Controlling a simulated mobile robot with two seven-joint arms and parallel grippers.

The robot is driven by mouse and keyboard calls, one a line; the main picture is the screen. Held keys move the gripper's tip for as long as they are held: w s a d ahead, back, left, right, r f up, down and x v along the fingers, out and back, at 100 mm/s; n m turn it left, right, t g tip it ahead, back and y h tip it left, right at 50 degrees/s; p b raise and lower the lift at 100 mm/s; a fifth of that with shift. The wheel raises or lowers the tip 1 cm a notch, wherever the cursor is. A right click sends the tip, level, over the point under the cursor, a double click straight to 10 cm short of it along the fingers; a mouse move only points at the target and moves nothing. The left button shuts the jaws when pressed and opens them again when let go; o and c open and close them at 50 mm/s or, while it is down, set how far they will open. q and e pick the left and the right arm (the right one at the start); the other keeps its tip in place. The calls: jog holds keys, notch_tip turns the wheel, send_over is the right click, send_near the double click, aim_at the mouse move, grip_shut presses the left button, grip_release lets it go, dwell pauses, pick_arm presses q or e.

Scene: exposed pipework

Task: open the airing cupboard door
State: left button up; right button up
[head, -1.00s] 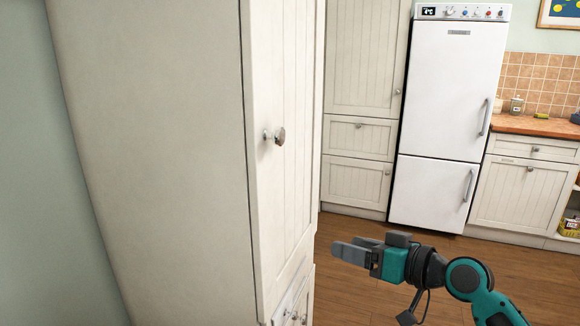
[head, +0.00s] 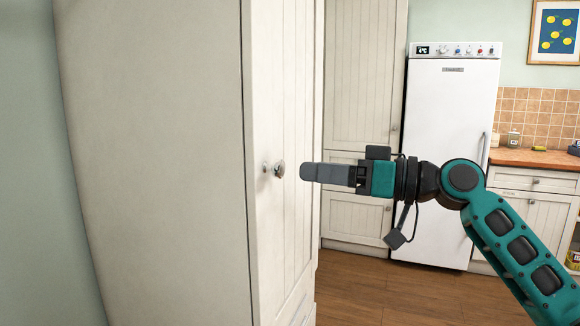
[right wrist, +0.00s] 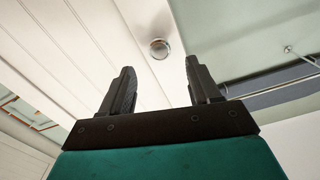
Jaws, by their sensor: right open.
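The airing cupboard door (head: 283,100) is the cream panelled front of the tall cupboard at the left. It looks shut. Its round metal knob (head: 278,169) stands out from the door. My right gripper (head: 303,172) is just to the right of the knob in the head view, pointing at it, apart from it and empty. In the right wrist view the two fingers (right wrist: 160,85) are spread open, and the knob (right wrist: 160,48) shows beyond them, between the tips. My left gripper is not in view.
The cupboard's plain side (head: 150,150) fills the left. A white fridge freezer (head: 450,105) and more cream units stand behind my right arm. A worktop (head: 530,158) is at the right. Wooden floor (head: 350,290) is clear below.

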aim_at(283, 168)
jog(key=x, duration=0.6)
jog(key=shift+d, duration=0.1)
jog(key=shift+c, duration=0.3)
grip_shut()
